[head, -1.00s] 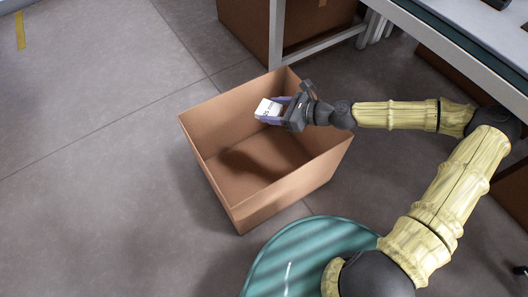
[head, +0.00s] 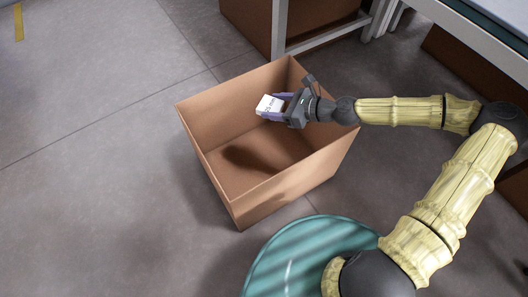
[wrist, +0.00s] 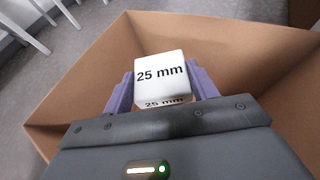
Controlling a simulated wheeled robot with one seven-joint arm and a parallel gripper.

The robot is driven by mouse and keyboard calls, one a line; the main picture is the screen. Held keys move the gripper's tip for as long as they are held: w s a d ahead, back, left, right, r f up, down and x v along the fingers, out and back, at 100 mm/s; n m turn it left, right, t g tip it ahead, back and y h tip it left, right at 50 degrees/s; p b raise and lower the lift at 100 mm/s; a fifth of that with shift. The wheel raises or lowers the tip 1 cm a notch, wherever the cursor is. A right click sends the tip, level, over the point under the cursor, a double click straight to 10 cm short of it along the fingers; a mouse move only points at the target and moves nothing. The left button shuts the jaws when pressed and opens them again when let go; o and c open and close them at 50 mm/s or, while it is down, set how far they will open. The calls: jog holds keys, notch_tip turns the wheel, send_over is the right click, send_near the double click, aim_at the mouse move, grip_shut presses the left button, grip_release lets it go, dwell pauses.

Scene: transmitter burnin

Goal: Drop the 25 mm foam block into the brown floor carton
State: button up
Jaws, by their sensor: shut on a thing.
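The white foam block (head: 269,106), marked "25 mm", is held between the purple fingers of my gripper (head: 277,107). In the wrist view the block (wrist: 160,78) sits between both fingers, with its label readable on two faces. My gripper is shut on it. The brown floor carton (head: 235,203) stands open on the floor, and its inside looks empty. The block is over the carton's opening, towards its far right part. The carton's walls (wrist: 85,75) surround the block in the wrist view. The exact height of the block above the carton's bottom cannot be told.
Another brown carton (head: 250,22) stands behind, beside a bench with pale metal legs (head: 279,25). The bench top (head: 485,22) is at the upper right. Grey floor (head: 90,120) lies clear to the left.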

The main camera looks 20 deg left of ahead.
jog(key=shift+f+b, duration=1.35)
jog(key=shift+b, duration=0.2)
jog(key=o, duration=1)
